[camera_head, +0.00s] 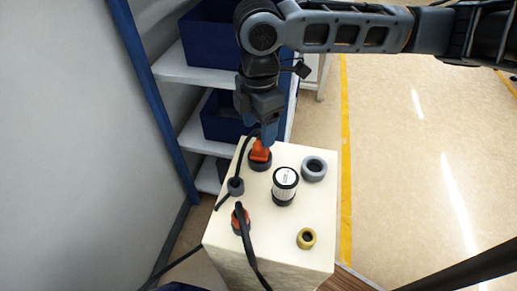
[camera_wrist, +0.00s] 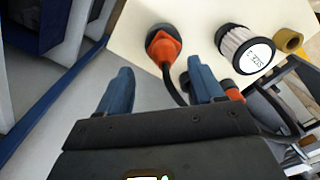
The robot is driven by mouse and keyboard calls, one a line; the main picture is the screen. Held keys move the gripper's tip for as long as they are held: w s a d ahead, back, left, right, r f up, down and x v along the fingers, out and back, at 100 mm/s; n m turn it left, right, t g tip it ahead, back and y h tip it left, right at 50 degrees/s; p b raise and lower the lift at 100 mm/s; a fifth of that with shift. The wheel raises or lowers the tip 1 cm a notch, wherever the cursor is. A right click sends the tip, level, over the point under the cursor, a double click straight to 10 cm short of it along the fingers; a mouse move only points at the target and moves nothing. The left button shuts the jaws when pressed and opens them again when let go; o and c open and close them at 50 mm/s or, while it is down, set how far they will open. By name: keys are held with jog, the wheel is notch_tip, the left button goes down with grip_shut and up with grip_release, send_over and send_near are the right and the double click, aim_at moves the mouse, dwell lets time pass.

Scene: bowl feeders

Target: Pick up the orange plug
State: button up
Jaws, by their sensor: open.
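An orange plug (camera_head: 260,151) with a dark round base stands at the back left of the cream block's top, with a black cable at it. It also shows in the wrist view (camera_wrist: 163,46), just beyond the fingertips. A second orange plug (camera_head: 239,220) with a black cable stands at the front left and is partly hidden in the wrist view (camera_wrist: 233,93). My gripper (camera_head: 268,138) points down close to the back plug and partly covers it. In the wrist view, its blue fingers (camera_wrist: 160,68) are apart with nothing held; contact with the plug cannot be told.
The cream block (camera_head: 270,240) also bears a white-and-black cylinder (camera_head: 285,185), a grey ring (camera_head: 314,168), a yellow ring (camera_head: 306,238) and a small dark cable piece (camera_head: 236,187). Shelves with blue bins (camera_head: 222,118) stand behind. Open floor (camera_head: 420,170) lies right.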

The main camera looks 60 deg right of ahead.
aim_at(260, 138)
jog(key=f, duration=0.5)
jog(key=shift+s+a, duration=0.1)
jog(key=shift+s, duration=0.2)
grip_shut()
